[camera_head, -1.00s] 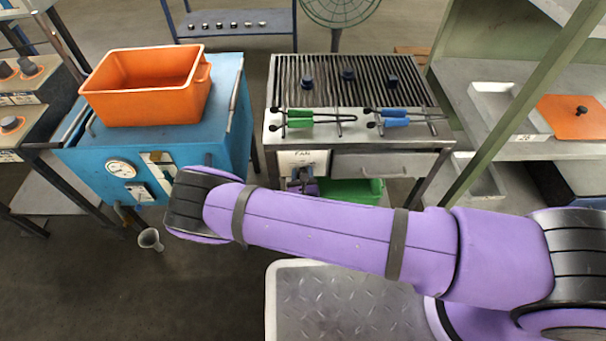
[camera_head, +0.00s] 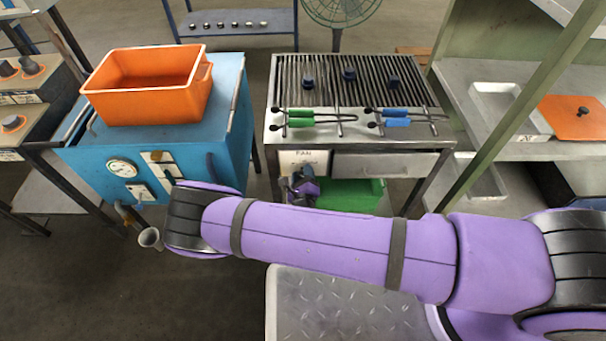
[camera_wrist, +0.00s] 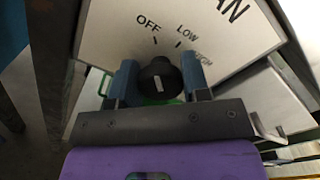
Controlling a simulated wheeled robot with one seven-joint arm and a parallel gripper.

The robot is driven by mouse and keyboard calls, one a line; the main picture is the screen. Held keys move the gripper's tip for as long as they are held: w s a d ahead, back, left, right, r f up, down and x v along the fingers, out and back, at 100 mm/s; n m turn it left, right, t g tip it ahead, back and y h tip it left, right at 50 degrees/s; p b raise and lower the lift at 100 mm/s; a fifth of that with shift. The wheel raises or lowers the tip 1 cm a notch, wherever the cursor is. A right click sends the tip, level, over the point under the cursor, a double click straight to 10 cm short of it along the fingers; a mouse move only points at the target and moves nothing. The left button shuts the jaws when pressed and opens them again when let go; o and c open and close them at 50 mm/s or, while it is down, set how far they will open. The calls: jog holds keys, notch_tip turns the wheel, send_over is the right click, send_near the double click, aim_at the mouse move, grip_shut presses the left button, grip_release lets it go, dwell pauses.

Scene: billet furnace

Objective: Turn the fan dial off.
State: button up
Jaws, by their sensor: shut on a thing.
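The fan dial (camera_wrist: 160,78) is a dark round knob with a pale line, on a white panel (camera_wrist: 115,35) marked OFF, LOW and a third, blurred word. My gripper (camera_wrist: 159,77) has its two blue fingers on either side of the dial and is shut on it. Which label the pale line stands for is hard to tell. In the head view the FAN panel (camera_head: 297,157) is on the front of the grill bench, and my gripper (camera_head: 302,186) is just below it. The dial cannot be made out there.
The grill bench (camera_head: 352,132) carries green- and blue-handled tongs. A green bin (camera_head: 350,195) sits beneath it. The blue furnace cabinet (camera_head: 228,120) with an orange crate (camera_head: 150,97) stands left. A green shelf post (camera_head: 475,150) stands right.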

dwell(0.4)
jog(key=o, duration=0.9)
jog(key=shift+o, duration=0.2)
jog(key=shift+s, duration=0.1)
